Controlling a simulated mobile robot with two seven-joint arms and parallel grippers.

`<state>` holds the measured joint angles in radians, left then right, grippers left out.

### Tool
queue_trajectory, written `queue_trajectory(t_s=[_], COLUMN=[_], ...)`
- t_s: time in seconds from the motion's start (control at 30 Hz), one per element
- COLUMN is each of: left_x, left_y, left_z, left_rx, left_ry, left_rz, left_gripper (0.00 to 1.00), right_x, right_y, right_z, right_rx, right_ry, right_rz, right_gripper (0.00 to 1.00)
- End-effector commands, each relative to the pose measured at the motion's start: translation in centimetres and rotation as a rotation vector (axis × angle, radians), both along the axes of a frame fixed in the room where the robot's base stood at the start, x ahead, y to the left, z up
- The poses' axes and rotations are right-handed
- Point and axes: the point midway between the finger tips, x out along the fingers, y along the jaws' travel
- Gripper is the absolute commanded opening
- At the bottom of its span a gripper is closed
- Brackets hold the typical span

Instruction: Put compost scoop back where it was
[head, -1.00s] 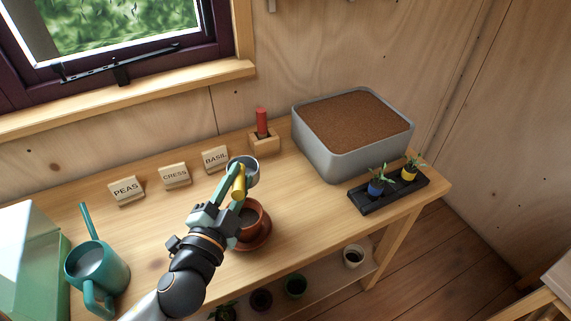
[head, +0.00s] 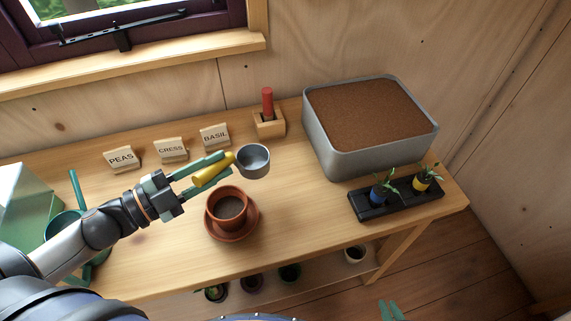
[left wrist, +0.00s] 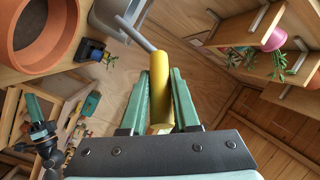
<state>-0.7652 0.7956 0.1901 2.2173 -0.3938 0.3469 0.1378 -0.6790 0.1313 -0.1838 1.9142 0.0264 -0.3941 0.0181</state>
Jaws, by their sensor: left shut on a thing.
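The compost scoop has a grey cup (head: 253,161) and a yellow handle (head: 213,170). My left gripper (head: 205,172) is shut on the handle, which also shows between its fingers in the left wrist view (left wrist: 160,90). The cup points right, above the table behind the terracotta pot, and no compost shows in it. The pot (head: 229,192) holds dark soil and stands on a saucer (head: 250,232). A grey bin (head: 318,150) full of brown compost stands at the back right. My right gripper (head: 391,311) shows only its fingertips at the bottom edge, apart and empty.
A wooden block (head: 270,128) with a red stick stands behind the scoop, beside the PEAS, CRESS and BASIL signs (head: 215,138). A black seedling tray (head: 365,207) lies at the front right. A green watering can (head: 66,225) is partly behind my left arm. Wood between pot and bin is clear.

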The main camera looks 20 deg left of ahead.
Motion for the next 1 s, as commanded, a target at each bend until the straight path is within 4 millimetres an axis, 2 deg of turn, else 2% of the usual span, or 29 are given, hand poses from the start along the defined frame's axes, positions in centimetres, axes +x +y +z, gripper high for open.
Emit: queue_trajectory(t_s=[0.2,0.3,0.43,0.63,1.0], left_x=[-2.6,-3.2,-3.1,-1.0,3.2], left_y=[-0.4,-0.5,-0.6,-0.7,-1.1], left_z=[3.2,4.2,4.7,3.7,1.6], left_rx=[0.002,0.0,-0.002,0.001,0.001], left_ry=[0.002,0.0,-0.003,-0.007,-0.008], left_rz=[-0.249,-0.307,-0.337,-0.34,-0.337], left_gripper=[0.0,0.0,0.0,0.0,0.0], right_x=[0.0,0.0,0.0,0.0,0.0], right_y=[0.0,0.0,0.0,0.0,0.0], right_z=[-0.1,-0.1,-0.2,-1.0,-4.5], right_rx=[0.0,0.0,0.0,0.0,0.0], right_ry=[0.001,0.001,0.001,0.001,0.001], right_rz=[0.001,0.001,0.001,0.001,0.001], right_gripper=[0.17,0.17,0.17,0.17,0.17])
